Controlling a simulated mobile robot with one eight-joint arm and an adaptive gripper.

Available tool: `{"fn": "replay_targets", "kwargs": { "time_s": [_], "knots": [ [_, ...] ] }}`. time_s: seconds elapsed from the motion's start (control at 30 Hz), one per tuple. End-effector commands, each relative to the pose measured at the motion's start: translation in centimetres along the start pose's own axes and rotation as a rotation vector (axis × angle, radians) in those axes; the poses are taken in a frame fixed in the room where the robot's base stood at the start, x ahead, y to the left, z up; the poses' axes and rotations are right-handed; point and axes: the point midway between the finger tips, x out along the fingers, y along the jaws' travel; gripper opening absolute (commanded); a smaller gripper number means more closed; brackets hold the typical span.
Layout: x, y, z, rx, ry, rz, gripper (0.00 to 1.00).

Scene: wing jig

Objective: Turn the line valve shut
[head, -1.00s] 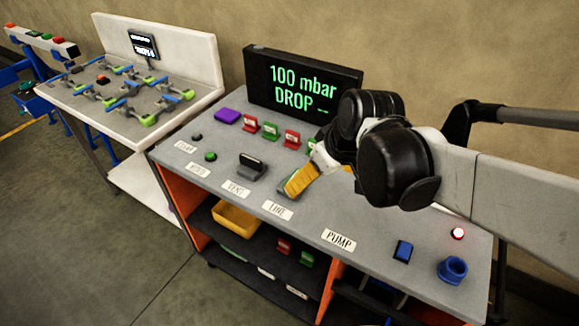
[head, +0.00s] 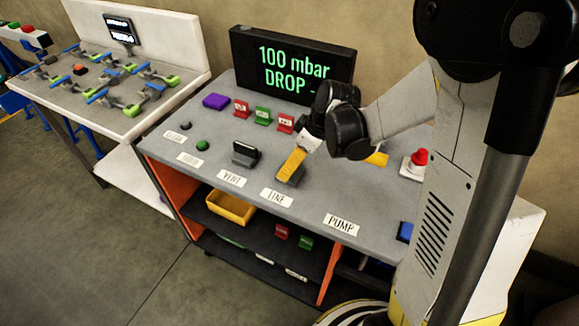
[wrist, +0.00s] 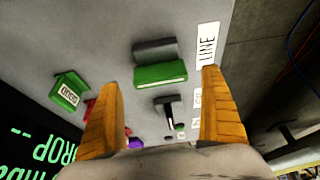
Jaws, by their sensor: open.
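The line valve (wrist: 160,72) has a green handle on a grey base, beside the LINE label (wrist: 207,45). In the wrist view its handle lies crosswise between the tips of my two orange fingers, with a gap on each side. My gripper (wrist: 160,82) is open and empty. In the head view my gripper (head: 291,170) is over the line valve (head: 293,182), above the LINE label (head: 276,198). There the fingers hide most of the valve, and I cannot tell how far above it they are.
The vent valve (head: 244,153) with a black handle stands left of the line valve. Red and green tags (head: 263,116) stand behind it. The display (head: 290,70) reads "100 mbar DROP". A red button (head: 420,157) is at the right. The bench front near the labels is clear.

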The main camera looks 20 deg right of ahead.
Motion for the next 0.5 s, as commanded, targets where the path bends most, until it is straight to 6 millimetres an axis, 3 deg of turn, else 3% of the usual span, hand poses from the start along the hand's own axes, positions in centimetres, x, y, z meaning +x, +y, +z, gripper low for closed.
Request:
{"fn": "replay_targets", "kwargs": {
  "time_s": [0.03, 0.2, 0.5],
  "knots": [
    [1.0, 0.0, 0.1, -0.001, 0.000, 0.000, 0.94],
    [2.6, 0.0, 0.0, 0.000, 0.000, 0.000, 0.94],
    [2.8, 0.0, 0.0, 0.001, 0.000, 0.000, 0.94]
  ]
}}
